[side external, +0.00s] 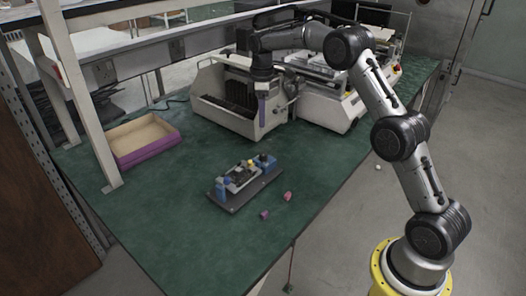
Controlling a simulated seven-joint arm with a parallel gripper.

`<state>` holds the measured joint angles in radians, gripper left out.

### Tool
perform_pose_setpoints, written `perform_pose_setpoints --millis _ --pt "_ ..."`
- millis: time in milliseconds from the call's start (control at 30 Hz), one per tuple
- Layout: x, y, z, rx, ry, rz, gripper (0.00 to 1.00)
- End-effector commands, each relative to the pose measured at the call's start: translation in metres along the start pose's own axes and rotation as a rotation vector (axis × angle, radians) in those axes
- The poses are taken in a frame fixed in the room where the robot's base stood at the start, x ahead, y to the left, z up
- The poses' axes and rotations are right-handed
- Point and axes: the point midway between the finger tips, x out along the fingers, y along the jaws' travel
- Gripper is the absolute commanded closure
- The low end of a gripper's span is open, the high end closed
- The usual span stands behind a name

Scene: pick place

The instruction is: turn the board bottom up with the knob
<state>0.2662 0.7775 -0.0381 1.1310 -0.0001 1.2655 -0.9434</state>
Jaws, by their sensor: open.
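A dark grey fixture (243,190) lies on the green bench top. A small dark board (241,178) sits between its blue end posts, one at the left (221,188) and one at the right (264,160). Small yellow parts show on the fixture; I cannot tell for sure which part is the knob or which face of the board is up. My gripper (262,118) points down, well above and behind the fixture, in front of the beige machine. It is open, touches neither board nor fixture, and its fingers are small in this view.
Two small pink pieces (287,196) (264,214) lie just right of and in front of the fixture. A purple-walled tray (150,150) stands at the left. Beige machines (225,110) fill the back of the bench. The front left of the bench is clear.

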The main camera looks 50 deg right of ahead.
Motion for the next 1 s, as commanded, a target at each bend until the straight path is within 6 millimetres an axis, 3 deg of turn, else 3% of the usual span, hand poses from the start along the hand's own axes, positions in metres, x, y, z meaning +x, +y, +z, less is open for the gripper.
perform_pose_setpoints --millis 267,700,1000 --pt "0.031 0.001 0.004 0.007 -0.006 -0.008 0.53" --pt "0.114 0.000 0.004 0.007 -0.005 -0.008 0.53" --pt "0.140 0.001 0.004 0.007 -0.003 -0.005 0.53"
